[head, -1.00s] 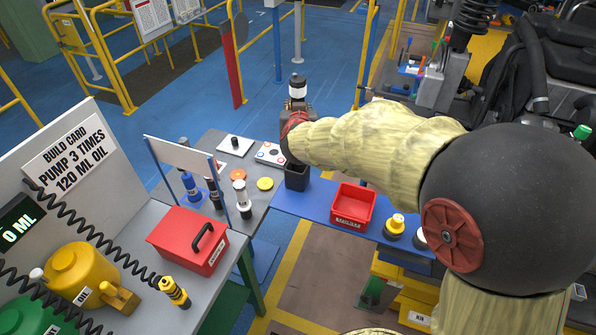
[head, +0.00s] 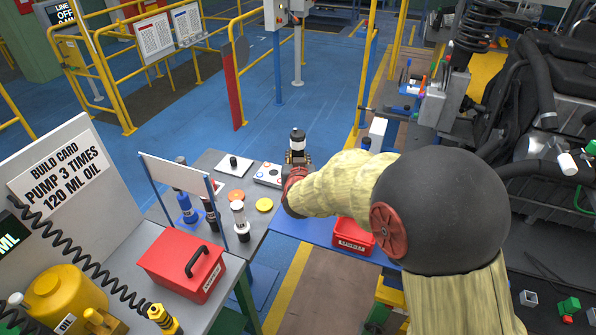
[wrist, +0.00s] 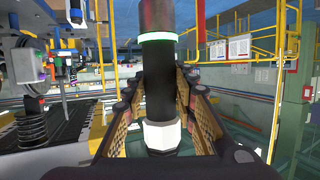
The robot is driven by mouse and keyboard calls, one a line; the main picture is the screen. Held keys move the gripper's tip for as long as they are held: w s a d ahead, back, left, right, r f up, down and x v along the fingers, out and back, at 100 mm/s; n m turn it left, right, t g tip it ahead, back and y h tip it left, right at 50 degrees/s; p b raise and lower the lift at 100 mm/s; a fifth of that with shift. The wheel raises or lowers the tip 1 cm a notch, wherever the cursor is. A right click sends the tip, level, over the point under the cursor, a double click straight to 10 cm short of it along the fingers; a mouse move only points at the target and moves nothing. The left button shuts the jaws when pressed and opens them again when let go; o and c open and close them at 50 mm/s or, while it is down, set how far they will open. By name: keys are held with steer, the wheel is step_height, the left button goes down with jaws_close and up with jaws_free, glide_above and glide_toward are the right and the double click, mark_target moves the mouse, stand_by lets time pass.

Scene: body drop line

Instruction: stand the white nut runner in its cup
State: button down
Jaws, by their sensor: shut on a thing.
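My gripper (head: 298,160) is shut on the white nut runner (head: 298,140), a black upright tool with a white band. In the wrist view the nut runner (wrist: 158,80) stands between both fingers, with a pale ring high up and a white collar low down. In the head view its lower end is hidden behind my gripper and wrist.
A red bin (head: 352,236) sits on the blue shelf, partly behind my arm. A red box (head: 182,264) stands on the near bench. A seat and frame fill the right.

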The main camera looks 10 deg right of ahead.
steer(key=shift+f+b, duration=0.5)
steer(key=shift+f, duration=1.5)
steer(key=shift+f, duration=0.25)
steer(key=c, duration=1.5)
jaws_free()
steer(key=shift+f, duration=0.15)
steer(key=shift+o, duration=0.4)
